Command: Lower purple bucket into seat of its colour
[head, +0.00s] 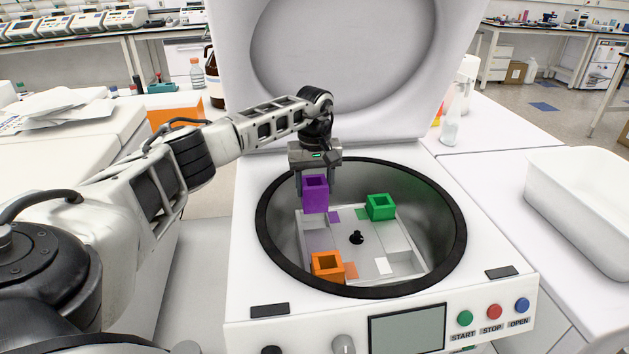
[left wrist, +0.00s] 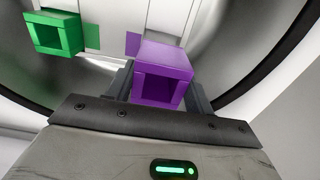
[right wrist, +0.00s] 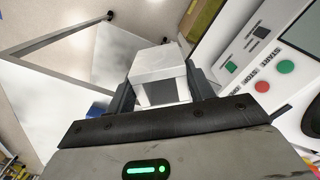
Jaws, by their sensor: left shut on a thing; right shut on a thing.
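The purple bucket (head: 315,195) is an open-topped square box held by my left gripper (head: 316,184), which points down into the centrifuge bowl. It also shows between the fingers in the left wrist view (left wrist: 160,78). The purple patch (head: 334,217) on the rotor (head: 372,226) lies just right of and below the bucket in the head view. The bucket hides part of the rotor's back-left corner; I cannot tell whether it touches the rotor. My right gripper (right wrist: 157,90) is shut on a white bucket (right wrist: 158,75), seen only in the right wrist view, outside the bowl.
A green bucket (head: 380,207) sits at the rotor's back right and an orange bucket (head: 327,267) at its front left. A white patch (head: 381,266) marks the front right. The dark bowl rim (head: 460,235) surrounds the rotor; the raised lid (head: 345,40) stands behind.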

